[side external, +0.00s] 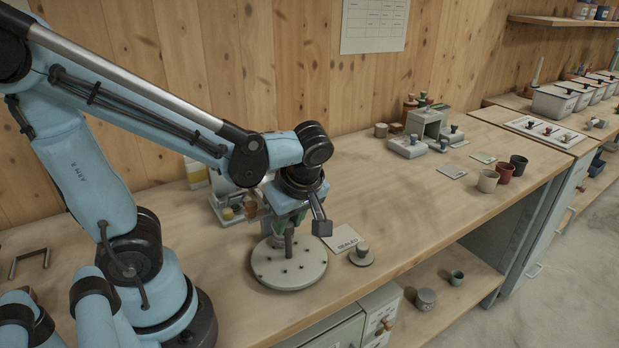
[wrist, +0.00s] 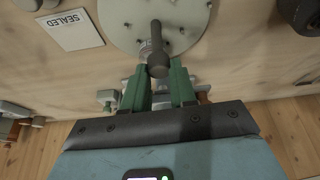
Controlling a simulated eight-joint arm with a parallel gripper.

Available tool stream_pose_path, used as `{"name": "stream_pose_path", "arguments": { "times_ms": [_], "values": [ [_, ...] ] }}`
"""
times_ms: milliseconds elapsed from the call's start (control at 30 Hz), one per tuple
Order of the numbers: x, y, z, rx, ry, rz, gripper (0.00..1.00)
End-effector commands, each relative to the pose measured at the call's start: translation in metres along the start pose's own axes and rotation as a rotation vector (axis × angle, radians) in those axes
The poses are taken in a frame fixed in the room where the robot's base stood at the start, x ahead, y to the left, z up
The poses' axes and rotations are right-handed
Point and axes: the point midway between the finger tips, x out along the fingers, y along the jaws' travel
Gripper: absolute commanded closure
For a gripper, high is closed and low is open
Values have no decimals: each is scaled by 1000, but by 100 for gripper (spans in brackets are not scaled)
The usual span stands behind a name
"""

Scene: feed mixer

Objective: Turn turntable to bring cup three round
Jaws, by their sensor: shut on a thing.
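The turntable (side external: 289,270) is a pale round disc with several small dark pegs or holes, on the bench below my gripper. It also shows at the top of the wrist view (wrist: 117,18). A dark upright post (side external: 289,243) rises from it, and its rounded top shows in the wrist view (wrist: 157,57). My gripper (side external: 285,226) points down above the disc. Its green fingers (wrist: 160,72) are shut on the post. I see no cup standing on the disc. A cream cup (side external: 488,180), a red cup (side external: 505,173) and a dark cup (side external: 519,164) stand at the right; I cannot tell which is cup three.
A card reading SEALED (side external: 342,239) lies right of the turntable, beside a small knobbed disc (side external: 361,256). A small apparatus (side external: 226,207) stands close behind my gripper. A grey-green device (side external: 428,122) stands farther back. The bench between turntable and cups is mostly clear.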

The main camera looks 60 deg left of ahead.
Motion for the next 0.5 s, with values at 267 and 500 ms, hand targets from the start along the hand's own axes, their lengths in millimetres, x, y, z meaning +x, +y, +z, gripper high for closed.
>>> {"name": "stream_pose_path", "arguments": {
  "times_ms": [267, 500],
  "values": [
    [0, 1, 0, -203, -1, -86, 100],
    [0, 1, 0, -232, -1, -97, 100]
  ]
}}
